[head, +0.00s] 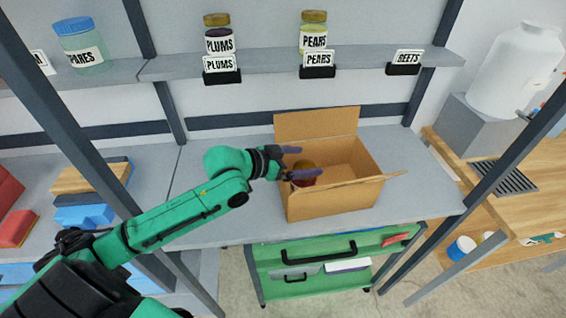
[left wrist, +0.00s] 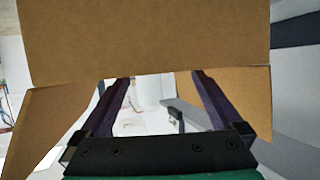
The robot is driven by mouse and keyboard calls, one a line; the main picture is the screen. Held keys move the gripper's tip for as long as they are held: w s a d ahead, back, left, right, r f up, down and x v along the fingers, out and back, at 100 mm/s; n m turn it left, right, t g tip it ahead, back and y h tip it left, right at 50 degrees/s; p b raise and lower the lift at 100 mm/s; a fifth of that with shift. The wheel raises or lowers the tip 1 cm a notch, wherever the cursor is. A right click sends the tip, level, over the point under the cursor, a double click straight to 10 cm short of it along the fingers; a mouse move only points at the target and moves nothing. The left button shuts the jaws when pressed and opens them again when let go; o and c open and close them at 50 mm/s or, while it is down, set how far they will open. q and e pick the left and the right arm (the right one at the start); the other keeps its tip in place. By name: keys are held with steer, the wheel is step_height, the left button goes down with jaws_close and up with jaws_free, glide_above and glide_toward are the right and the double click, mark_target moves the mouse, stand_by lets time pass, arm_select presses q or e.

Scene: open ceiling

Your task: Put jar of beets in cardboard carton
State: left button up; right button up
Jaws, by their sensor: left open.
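The cardboard carton (head: 335,198) stands open on the grey counter, flaps spread. A jar with a gold-brown lid and dark red contents, the jar of beets (head: 304,181), is in the carton near its left side, partly hidden by a purple finger and the carton wall. Its label cannot be read. My left gripper (head: 306,161) is open at the carton's left side, its fingers by the jar's lid. In the left wrist view the open fingers (left wrist: 160,100) have nothing visible between them, and carton cardboard (left wrist: 145,40) fills the top. My right gripper is out of view.
The shelf above holds a plums jar (head: 219,36), a pears jar (head: 313,36) and a spares jar (head: 82,46). The spot behind the beets sign (head: 408,57) is empty. A green cart (head: 330,262) stands below the counter. Bare counter lies either side of the carton.

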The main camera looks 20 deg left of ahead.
arm_select(q)
steer(key=v, duration=0.8)
steer(key=shift+s+p, duration=0.15)
steer(key=shift+p, duration=0.2)
